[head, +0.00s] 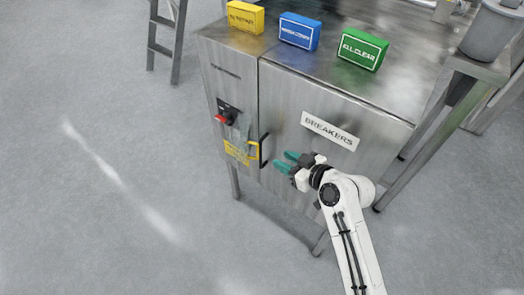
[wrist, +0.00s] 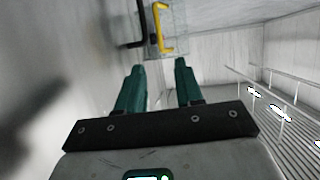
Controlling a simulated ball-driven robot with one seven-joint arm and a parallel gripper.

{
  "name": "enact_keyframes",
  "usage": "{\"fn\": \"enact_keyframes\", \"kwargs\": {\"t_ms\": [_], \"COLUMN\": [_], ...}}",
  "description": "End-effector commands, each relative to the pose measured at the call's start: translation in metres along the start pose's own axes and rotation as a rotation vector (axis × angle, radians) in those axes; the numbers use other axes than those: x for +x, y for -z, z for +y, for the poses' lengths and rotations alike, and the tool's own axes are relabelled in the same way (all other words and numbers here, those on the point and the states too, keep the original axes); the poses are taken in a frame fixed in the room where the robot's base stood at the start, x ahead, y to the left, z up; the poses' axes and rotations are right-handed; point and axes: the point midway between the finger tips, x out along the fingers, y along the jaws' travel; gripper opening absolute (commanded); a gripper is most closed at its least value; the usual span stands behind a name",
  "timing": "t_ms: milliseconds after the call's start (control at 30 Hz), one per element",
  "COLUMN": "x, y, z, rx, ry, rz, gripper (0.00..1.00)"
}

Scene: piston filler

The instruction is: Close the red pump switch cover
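The red pump switch (head: 221,118) sits on a black plate on the left panel of the steel cabinet. A clear cover (head: 241,131) stands out from the panel to the right of the switch, with a yellow handle (head: 255,150) at its outer edge. The wrist view shows the clear cover (wrist: 179,42) and its yellow handle (wrist: 160,28) ahead of the fingers, near the top. The switch is not seen there. My gripper (head: 282,161) is open and empty, to the right of the yellow handle and apart from it. Its teal fingers (wrist: 160,76) point toward the cover.
A black door handle (head: 263,151) is close beside the yellow handle, also in the wrist view (wrist: 138,26). The BREAKERS door (head: 300,105) is behind my gripper. Yellow, blue and green blocks (head: 299,31) stand on the cabinet top. Floor at left is clear.

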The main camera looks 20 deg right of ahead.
Motion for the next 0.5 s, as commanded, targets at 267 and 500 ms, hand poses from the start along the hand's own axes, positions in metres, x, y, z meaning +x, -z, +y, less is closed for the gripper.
{"fn": "enact_keyframes", "kwargs": {"t_ms": [267,500], "x": [0.035,0.076], "y": [0.003,0.003], "z": [0.0,0.0], "rx": [-0.001,-0.001], "ry": [0.001,0.001], "rz": [0.004,0.003], "gripper": [0.36,0.36]}}
